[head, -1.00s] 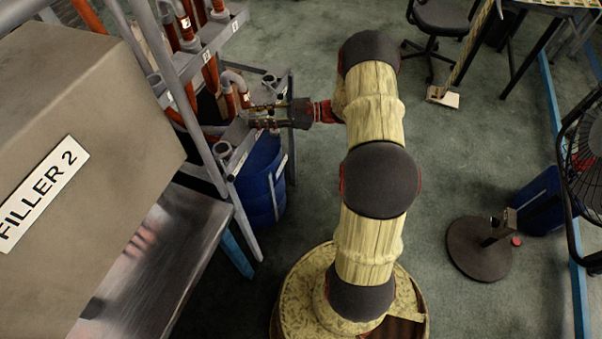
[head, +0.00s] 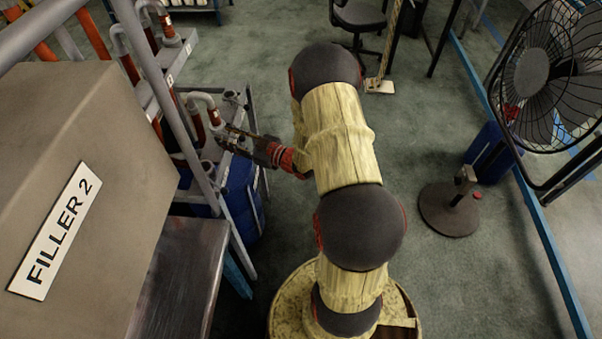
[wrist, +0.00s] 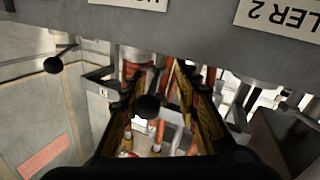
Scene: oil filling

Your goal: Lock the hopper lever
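My gripper (head: 228,138) reaches left from my arm in the head view, over the grey pipe stand. In the wrist view my gripper (wrist: 155,85) has its two fingers apart, with a clear gap between them. A black ball knob (wrist: 148,107) shows between the fingers in that view, nearer the left finger. It looks like the end of a lever, but its shaft is not clear and I cannot tell if it touches a finger. A second black ball knob (wrist: 54,65) on a rod is left of the gripper. No hopper lever is distinguishable in the head view.
The Filler 2 box (head: 95,195) stands at the left, with a metal table (head: 182,275) below it. A pipe stand (head: 205,165) and blue barrel (head: 240,200) are near my gripper. A fan (head: 545,80) stands right.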

